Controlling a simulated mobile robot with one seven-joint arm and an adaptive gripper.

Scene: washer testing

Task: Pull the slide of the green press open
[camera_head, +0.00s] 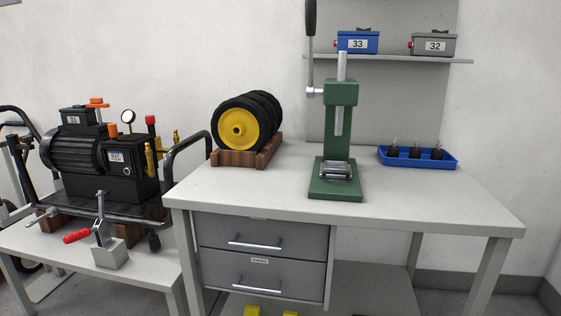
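The green press (340,118) stands upright on the right-hand table, with a green base and a silver ram through its head. Its long lever (311,50) with a black handle points up on the left side. A small silver slide (335,170) with a bar handle at its front lies on the press base. I cannot tell from here how far the slide is in. My gripper is not in view.
Black wheels with a yellow hub (238,128) sit in a wooden rack left of the press. A blue tray (417,157) is at the right. A shelf (400,59) with two boxes hangs behind. A compressor (95,155) stands on the left table. The front tabletop is clear.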

